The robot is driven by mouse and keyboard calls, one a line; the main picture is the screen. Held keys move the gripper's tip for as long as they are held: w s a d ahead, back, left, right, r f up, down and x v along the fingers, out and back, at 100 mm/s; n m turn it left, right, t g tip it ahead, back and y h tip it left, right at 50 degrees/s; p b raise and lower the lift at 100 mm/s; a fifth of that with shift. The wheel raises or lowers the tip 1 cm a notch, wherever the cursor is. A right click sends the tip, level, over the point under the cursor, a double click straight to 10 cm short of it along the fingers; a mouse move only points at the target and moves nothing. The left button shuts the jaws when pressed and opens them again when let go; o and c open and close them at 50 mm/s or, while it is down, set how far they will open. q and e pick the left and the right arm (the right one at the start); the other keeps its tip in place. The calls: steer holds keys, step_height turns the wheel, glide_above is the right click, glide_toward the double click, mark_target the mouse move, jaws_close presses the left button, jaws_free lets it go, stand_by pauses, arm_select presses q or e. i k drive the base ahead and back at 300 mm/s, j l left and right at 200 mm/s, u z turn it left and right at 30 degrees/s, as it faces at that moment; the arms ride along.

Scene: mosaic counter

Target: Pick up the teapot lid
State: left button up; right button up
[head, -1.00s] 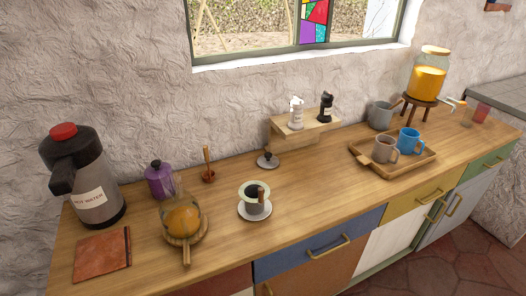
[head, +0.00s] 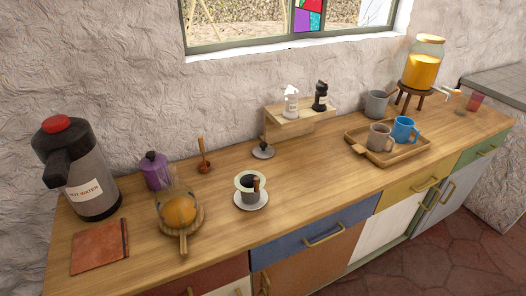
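A round grey lid with a dark knob (head: 263,152) lies on the wooden counter, just in front of the small wooden shelf; it looks like the teapot lid. A glass teapot (head: 179,209) with orange liquid, its top apparently uncovered, sits on a round wooden trivet (head: 183,240) at the front left. The lid is behind and to the right of the teapot, with a clear gap between them. Neither of my grippers shows in the head view.
A cup with a dripper (head: 250,184) on a white saucer stands in front of the lid. Left are a hot-water flask (head: 82,175), purple pot (head: 154,171) and wooden-handled tool (head: 203,158). A mug tray (head: 385,155) is right.

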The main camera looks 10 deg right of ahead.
mark_target(263, 150)
steer(key=i+l+u, duration=0.1)
steer(key=l+u, duration=0.9)
steer(key=i+j, duration=0.05)
